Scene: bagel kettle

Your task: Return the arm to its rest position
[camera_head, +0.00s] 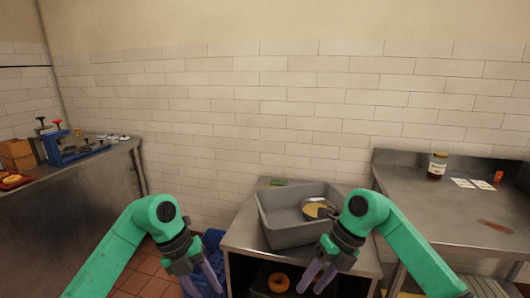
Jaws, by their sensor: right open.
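My right arm comes in from the lower right, and its gripper (317,277) points down in front of the small metal table (240,238). Its two purple fingers are apart with nothing seen between them. My left arm comes in from the lower left, and its gripper (201,281) points down left of that table, in front of a blue crate (214,242). Its fingers also look apart and empty. A grey bin (283,236) sits on the table with a round pan-like item (318,209) inside, partly behind my right arm.
A bagel (278,282) lies on the shelf under the small table. A right metal counter (440,205) holds a jar (437,165) and cards (472,184). A left counter (70,185) holds a blue device (75,147). The tiled floor between left counter and table is partly free.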

